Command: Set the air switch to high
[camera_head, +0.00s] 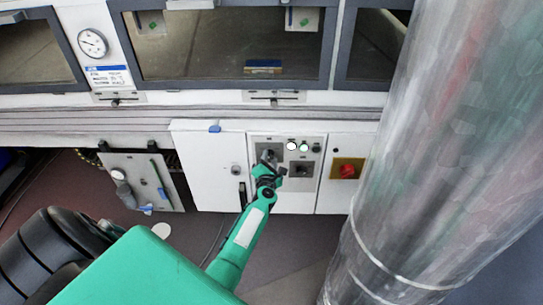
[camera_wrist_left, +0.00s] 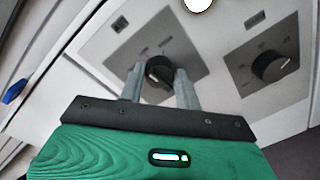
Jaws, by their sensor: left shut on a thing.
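The grey control panel (camera_head: 295,198) on the white cabinet carries two black rotary knobs on dark square plates. The left knob (camera_wrist_left: 159,71) is between the fingers of my left gripper (camera_head: 269,163), which is shut on it. In the left wrist view, the gripper (camera_wrist_left: 159,76) has one finger on each side of this knob. The right knob (camera_head: 303,169) is free; it also shows in the left wrist view (camera_wrist_left: 270,66) with a white pointer mark. The plate lettering is too small to read, so I cannot tell which knob is the air switch. My right gripper is not in view.
White and green round lamps (camera_head: 297,146) sit above the right knob. A red knob on a yellow plate (camera_head: 347,170) is farther right. A large shiny metal duct (camera_head: 420,150) fills the right side. An open panel (camera_head: 140,181) hangs at left, and tunnel windows (camera_head: 225,45) are above.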

